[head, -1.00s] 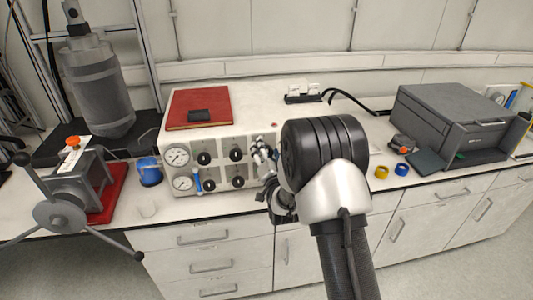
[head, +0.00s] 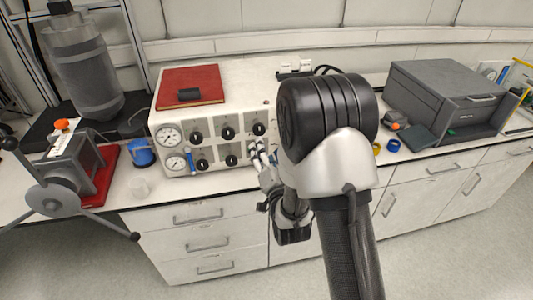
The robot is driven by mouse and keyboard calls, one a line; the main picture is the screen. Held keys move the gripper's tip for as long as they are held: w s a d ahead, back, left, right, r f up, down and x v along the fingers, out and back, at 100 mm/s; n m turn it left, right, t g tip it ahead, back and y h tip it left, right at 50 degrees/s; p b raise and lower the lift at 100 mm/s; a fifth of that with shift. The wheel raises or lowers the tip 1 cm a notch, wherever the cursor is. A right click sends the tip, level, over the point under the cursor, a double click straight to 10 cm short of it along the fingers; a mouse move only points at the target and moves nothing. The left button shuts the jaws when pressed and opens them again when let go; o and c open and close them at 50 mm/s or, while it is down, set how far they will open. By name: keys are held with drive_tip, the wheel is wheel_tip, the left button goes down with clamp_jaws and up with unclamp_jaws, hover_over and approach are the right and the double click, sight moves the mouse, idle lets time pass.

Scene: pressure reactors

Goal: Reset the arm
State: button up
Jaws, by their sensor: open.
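My arm rises from the bottom centre, with its large black and silver joint in front of the bench. My gripper (head: 257,150) is at the left of this joint, pointing at the front of the white control panel (head: 215,147). Its fingers look apart and I see nothing between them. It is close to the right-hand knobs; I cannot tell whether it touches the panel. My joint hides the panel's right end.
A red book (head: 190,86) with a small dark object lies on the panel. Left are a grey cylinder (head: 80,75), a handwheel device (head: 55,198) and a blue cup (head: 142,152). Right are a grey box (head: 445,95) and blue tape (head: 393,146). Drawers (head: 200,245) stand below.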

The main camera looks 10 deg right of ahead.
drive_tip(key=shift+w+r, duration=0.1)
drive_tip(key=s+r+n+g, duration=0.5)
drive_tip(key=s+r+g, duration=0.2)
drive_tip(key=s+r, duration=0.15)
drive_tip(key=s+r+n+g, duration=0.1)
drive_tip(key=s+n+g, duration=0.3)
drive_tip(key=s, duration=2.3)
drive_tip(key=shift+r+g, duration=0.25)
drive_tip(key=shift+g, duration=0.85)
drive_tip(key=shift+d, duration=0.1)
